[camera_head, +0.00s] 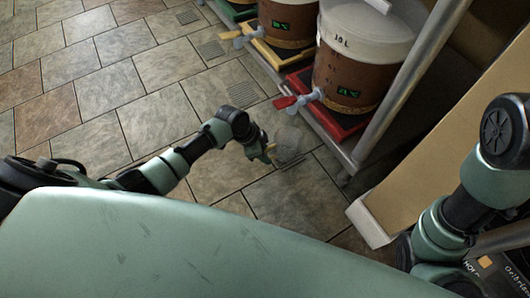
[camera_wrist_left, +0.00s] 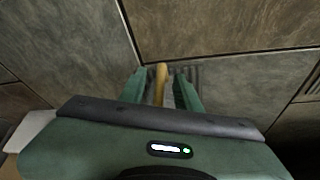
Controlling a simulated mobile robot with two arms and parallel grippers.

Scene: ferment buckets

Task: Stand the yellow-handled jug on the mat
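A clear jug (camera_head: 289,137) with a yellow handle shows in the head view, in front of the nearest bucket. Its see-through body is faint, and I cannot tell whether it touches the floor. My left gripper (camera_head: 267,152) is at its handle. In the left wrist view the yellow handle (camera_wrist_left: 161,84) stands between the two fingers of the left gripper (camera_wrist_left: 160,76), with narrow gaps visible on both sides. The jug body is hardly visible there. I cannot pick out a mat with certainty. My right arm shows at the right edge; its gripper is out of view.
A metal post (camera_head: 405,85) and tan panel (camera_head: 440,140) lie right. Ribbed grey patches (camera_head: 242,94) mark the tiles. Floor at left is clear.

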